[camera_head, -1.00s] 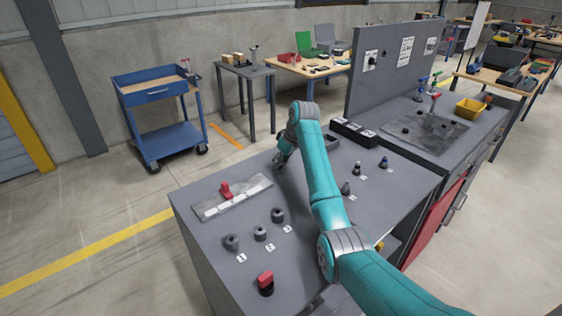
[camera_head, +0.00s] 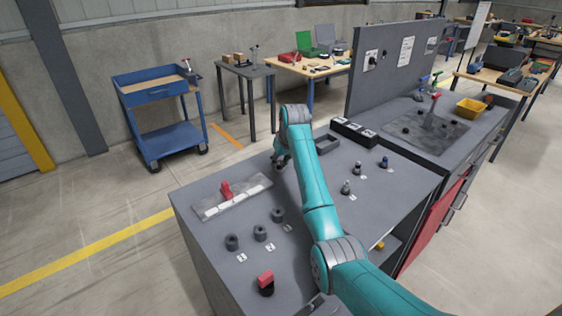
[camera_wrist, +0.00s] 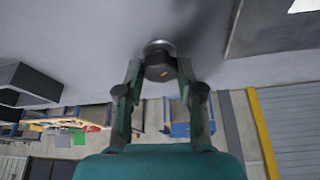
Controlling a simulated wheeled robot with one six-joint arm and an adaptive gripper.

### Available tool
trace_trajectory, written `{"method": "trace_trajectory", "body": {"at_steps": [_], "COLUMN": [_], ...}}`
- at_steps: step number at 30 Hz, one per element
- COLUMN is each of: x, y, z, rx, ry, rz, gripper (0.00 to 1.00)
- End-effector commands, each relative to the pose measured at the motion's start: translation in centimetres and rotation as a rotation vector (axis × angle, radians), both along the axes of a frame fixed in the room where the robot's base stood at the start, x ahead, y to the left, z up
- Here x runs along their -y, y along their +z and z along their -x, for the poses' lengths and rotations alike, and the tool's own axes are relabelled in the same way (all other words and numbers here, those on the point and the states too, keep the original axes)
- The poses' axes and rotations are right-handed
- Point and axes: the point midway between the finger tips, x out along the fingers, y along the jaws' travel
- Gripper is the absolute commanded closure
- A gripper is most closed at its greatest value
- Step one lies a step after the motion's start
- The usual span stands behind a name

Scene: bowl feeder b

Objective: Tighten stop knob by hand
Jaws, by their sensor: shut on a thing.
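My gripper (camera_wrist: 160,75) is shut on a dark round knob (camera_wrist: 157,69) with a small orange mark and a silvery rim. The knob sits between the two fingertips, against a grey surface in the wrist view. In the head view my gripper (camera_head: 281,161) is low over the far edge of the grey bench (camera_head: 225,285), and the knob cannot be made out there. I cannot tell how tight the knob is.
A metal plate with a red clamp (camera_head: 226,190) lies left on the bench. Several dark cylinders (camera_head: 260,233) stand in front of it, near a red-topped button (camera_head: 266,282). Small fittings (camera_head: 357,167) stand right of my arm. A dark open tray (camera_head: 326,143) lies behind.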

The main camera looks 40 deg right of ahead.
Motion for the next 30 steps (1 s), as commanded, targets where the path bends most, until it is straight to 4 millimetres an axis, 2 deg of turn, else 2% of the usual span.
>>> {"method": "trace_trajectory", "body": {"at_steps": [21, 30], "x": [-0.53, -0.63], "y": [0.15, 0.16], "z": [-0.37, -0.51], "rx": [0.002, 0.002], "ry": [-0.678, -0.914], "rz": [0.002, 0.001], "gripper": [0.98, 0.98]}}
